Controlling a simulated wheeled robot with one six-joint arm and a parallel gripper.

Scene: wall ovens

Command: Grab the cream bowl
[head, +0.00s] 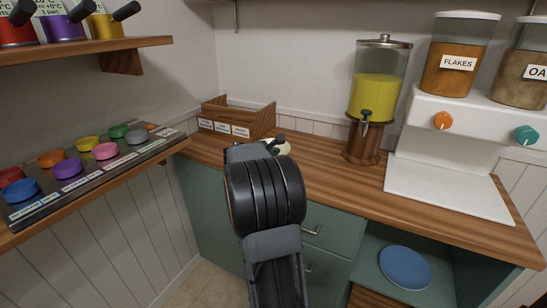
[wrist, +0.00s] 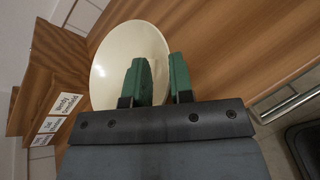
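The cream bowl (head: 284,148) is at the wooden counter, mostly hidden behind my arm in the head view. In the wrist view the bowl (wrist: 115,55) shows as a smooth pale oval, partly covered by my left finger. My gripper (wrist: 161,80) has two green fingertips with a gap between them. The right edge of the bowl shows in that gap. I cannot tell whether the fingers touch the bowl. In the head view the gripper (head: 277,141) is small and dark beside the bowl.
A wooden box (head: 238,118) with labels stands behind the bowl. A juice dispenser (head: 376,95) and a white cereal dispenser (head: 450,150) stand to the right. A blue plate (head: 405,267) lies in the lower open cabinet. Colored lids (head: 68,168) line the left shelf. The counter front is clear.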

